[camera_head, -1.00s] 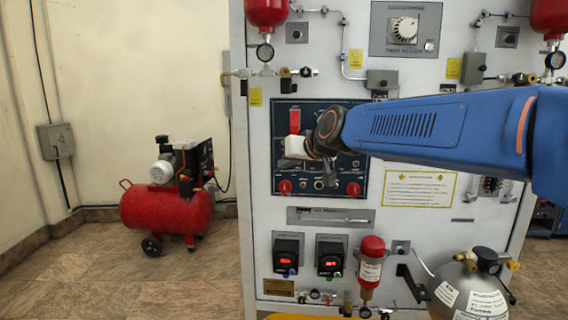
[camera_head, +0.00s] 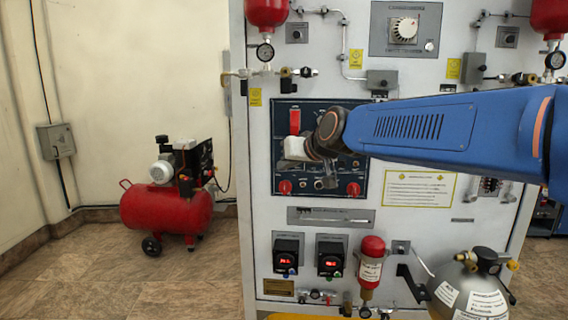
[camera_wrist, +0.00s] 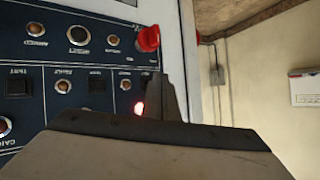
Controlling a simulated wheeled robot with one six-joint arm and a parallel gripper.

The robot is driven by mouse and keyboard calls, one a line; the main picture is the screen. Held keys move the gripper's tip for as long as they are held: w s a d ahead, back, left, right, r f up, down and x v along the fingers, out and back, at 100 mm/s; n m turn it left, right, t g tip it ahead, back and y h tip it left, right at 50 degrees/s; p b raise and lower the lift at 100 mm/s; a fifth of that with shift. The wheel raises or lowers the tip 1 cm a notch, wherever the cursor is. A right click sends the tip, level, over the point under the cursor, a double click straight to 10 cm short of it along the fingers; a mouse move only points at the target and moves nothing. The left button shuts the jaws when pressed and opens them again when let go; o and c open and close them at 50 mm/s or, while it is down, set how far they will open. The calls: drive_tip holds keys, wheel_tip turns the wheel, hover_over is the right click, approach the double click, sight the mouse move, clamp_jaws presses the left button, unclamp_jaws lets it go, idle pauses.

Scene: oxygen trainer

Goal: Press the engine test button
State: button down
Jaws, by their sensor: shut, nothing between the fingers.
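The dark blue control panel (camera_head: 284,170) is on the front of the white cabinet. I cannot tell which is the engine test button. My gripper (camera_head: 326,183) is in front of the panel's lower middle, shut and empty. In the wrist view its dark finger (camera_wrist: 166,98) stands beside a lit red lamp (camera_wrist: 139,107). Contact cannot be told. The gripper hides part of the panel.
A red knob (camera_wrist: 148,38) sits at the panel edge near the fingertips. A red switch cover (camera_head: 295,121) is at upper left of the panel. A red compressor (camera_head: 166,207) stands on the floor at left. A red cylinder (camera_head: 371,268) hangs below the panel.

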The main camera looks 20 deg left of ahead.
drive_tip(key=shift+s+d, duration=0.2)
drive_tip(key=shift+s, duration=0.6)
drive_tip(key=shift+s+d, duration=0.2)
drive_tip(key=shift+s, duration=0.65)
drive_tip(key=shift+s+d, duration=0.2)
drive_tip(key=shift+s, duration=0.6)
drive_tip(key=s+d+f+m+h, duration=0.1)
drive_tip(key=s+d+f+h, duration=0.15)
drive_tip(key=d, duration=0.85)
drive_tip(key=s+d+f+m+h, duration=0.15)
drive_tip(key=d+f, duration=0.25)
drive_tip(key=d, duration=0.6)
drive_tip(key=s+d+f+m+h, duration=0.1)
drive_tip(key=s+d+f, duration=0.15)
drive_tip(key=d, duration=0.85)
drive_tip(key=s+d+f+m+g+h, duration=0.1)
drive_tip(key=s+d+f+m+h, duration=0.1)
drive_tip(key=s+d+f, duration=0.6)
drive_tip(key=s+d+f+m+g+h, duration=0.2)
drive_tip(key=s+d+f, duration=0.7)
drive_tip(key=s+d, duration=0.4)
drive_tip(key=shift+s+d+h, duration=0.25)
drive_tip(key=shift+d+h, duration=0.05)
drive_tip(key=shift+d, duration=0.1)
